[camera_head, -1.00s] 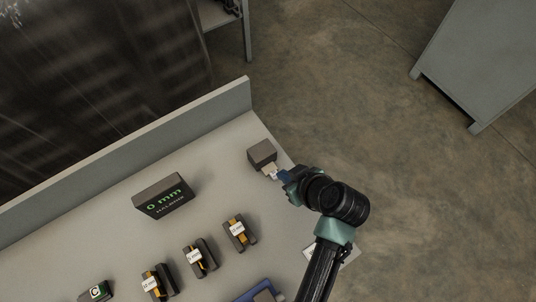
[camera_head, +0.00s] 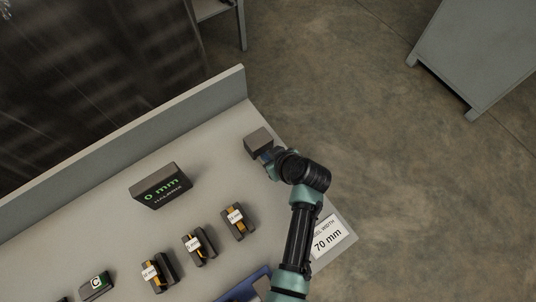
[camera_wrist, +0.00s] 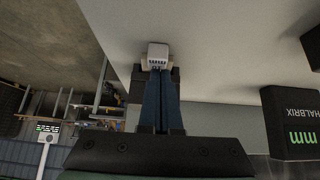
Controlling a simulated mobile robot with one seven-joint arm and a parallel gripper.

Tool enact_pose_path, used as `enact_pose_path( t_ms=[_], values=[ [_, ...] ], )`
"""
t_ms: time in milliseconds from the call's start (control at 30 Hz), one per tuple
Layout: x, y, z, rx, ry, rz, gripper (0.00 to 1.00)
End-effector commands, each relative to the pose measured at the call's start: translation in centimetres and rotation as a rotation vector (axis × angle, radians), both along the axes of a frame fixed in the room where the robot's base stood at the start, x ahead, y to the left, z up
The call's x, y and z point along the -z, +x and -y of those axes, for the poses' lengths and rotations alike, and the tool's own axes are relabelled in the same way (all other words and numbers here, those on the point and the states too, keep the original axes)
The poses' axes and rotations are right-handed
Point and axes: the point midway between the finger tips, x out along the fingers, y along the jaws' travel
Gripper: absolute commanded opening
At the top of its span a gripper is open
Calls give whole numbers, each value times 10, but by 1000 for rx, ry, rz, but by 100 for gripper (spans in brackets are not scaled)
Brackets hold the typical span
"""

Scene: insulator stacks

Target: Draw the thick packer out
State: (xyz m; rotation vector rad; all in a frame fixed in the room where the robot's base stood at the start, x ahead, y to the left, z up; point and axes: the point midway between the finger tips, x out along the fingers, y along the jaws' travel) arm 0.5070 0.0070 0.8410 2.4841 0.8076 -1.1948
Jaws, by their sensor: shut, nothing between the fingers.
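Three dark stacks with amber layers and white labels stand in a slanting row on the bench: left (camera_head: 157,272), middle (camera_head: 199,247) and right (camera_head: 238,222). I cannot tell which layer is the thick packer. My gripper (camera_head: 268,157) is at the bench's right end, away from the stacks, beside a grey block (camera_head: 257,140). In the wrist view, its two blue fingers (camera_wrist: 160,75) are together and empty. The dark block (camera_wrist: 136,83) is partly hidden behind the fingers.
A dark display box (camera_head: 160,187) reads "0 mm". A card (camera_head: 328,238) reads "70 mm" at the bench's right edge. A small box marked C (camera_head: 97,287) is at front left. A blue tray (camera_head: 240,290) is at the front, partly cut off. A raised ledge (camera_head: 120,142) runs along the back.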

Motion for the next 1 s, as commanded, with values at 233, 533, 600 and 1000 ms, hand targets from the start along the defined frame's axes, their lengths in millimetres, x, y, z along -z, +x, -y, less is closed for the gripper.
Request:
enact_pose_path(
  t_ms=[233, 533, 600, 1000],
  values=[
    [-1, -12, 9, 6, 2, -1, 0],
    [-1, -51, 38, 3, 1, -1, 0],
    [0, -52, 39, 1, 1, 0, 0],
    [-6, -50, 37, 0, 1, 1, 0]
  ],
)
